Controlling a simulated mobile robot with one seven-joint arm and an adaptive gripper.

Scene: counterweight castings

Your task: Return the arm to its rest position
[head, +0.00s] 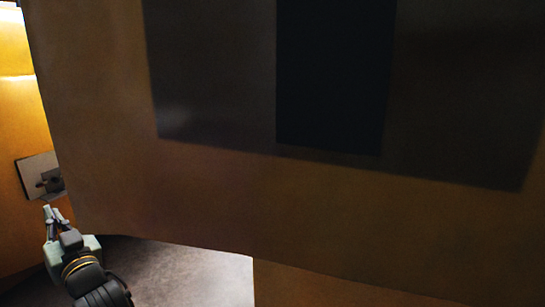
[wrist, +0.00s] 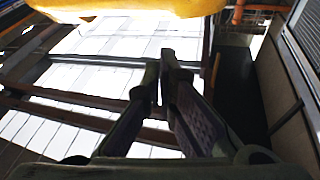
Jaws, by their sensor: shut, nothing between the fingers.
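My gripper (head: 52,211) is at the lower left of the head view, its fingers pointing up and away from me. It is in front of an orange-yellow surface and left of a large brown block. In the wrist view my gripper (wrist: 161,72) has its two fingertips together, with nothing seen between them. My arm comes in from the bottom edge of the head view, and most of it is out of frame.
A large brown casting-like block (head: 200,190) with dark panels (head: 335,75) fills most of the head view. A grey plate with a dark fitting (head: 38,175) is on the orange-yellow surface (head: 15,115). Grey floor (head: 185,275) shows below. A yellow object (wrist: 130,8) tops the wrist view.

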